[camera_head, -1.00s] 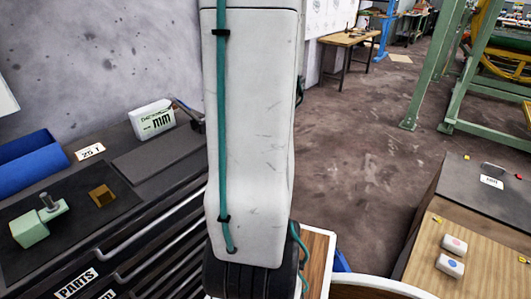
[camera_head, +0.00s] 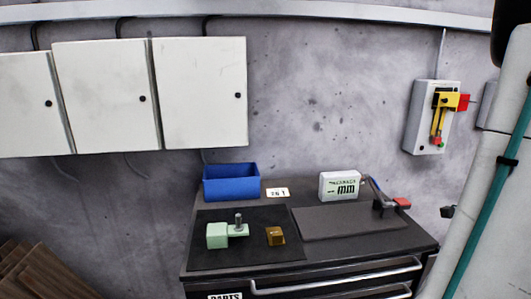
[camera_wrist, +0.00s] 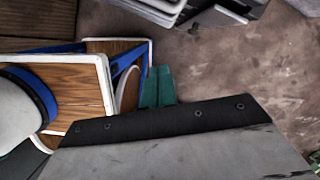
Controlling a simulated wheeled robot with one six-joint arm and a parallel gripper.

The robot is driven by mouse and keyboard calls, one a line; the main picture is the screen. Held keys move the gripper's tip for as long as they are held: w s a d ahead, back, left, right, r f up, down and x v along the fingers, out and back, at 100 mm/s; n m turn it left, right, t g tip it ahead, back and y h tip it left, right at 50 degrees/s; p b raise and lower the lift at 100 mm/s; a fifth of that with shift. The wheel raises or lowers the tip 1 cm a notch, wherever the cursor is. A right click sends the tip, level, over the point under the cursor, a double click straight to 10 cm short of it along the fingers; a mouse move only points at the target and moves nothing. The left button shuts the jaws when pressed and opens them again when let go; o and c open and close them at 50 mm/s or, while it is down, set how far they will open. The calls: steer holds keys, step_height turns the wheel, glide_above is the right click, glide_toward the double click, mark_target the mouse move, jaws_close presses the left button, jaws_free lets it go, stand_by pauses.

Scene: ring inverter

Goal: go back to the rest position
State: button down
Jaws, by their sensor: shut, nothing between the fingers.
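My gripper (camera_wrist: 158,86) shows in the wrist view as two teal fingers pressed together, shut and empty. It points over the brown floor (camera_wrist: 225,75), beside wood-topped panels with white and blue edges that look like part of my own body. In the head view only my pale arm link with a teal cable shows, upright along the right edge. The gripper itself is out of that view.
A dark parts cabinet (camera_head: 330,278) stands against the wall. On it are a blue bin (camera_head: 231,185), a pale green fixture (camera_head: 218,235), a brass block (camera_head: 276,236) and a white display box (camera_head: 340,187). A switch box (camera_head: 422,140) and white wall cabinets (camera_head: 200,92) hang above.

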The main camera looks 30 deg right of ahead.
steer(key=w+a+r+n+g, duration=0.1)
steer(key=w+a+r+n, duration=0.3)
steer(key=a+n, duration=0.55)
steer(key=w+a+r+n+g, duration=0.1)
steer(key=w+a+r+n, duration=0.4)
steer(key=a+n, duration=0.4)
steer(key=a+r+n, duration=0.3)
steer(key=a+n, duration=0.4)
steer(key=a, duration=0.1)
steer(key=a+r+n+t, duration=0.1)
steer(key=a+r+n, duration=0.2)
steer(key=a+n, duration=0.4)
steer(key=shift+s+a+r+n+h, duration=0.2)
steer(key=shift+s+a+n+h, duration=0.2)
steer(key=shift+a, duration=0.65)
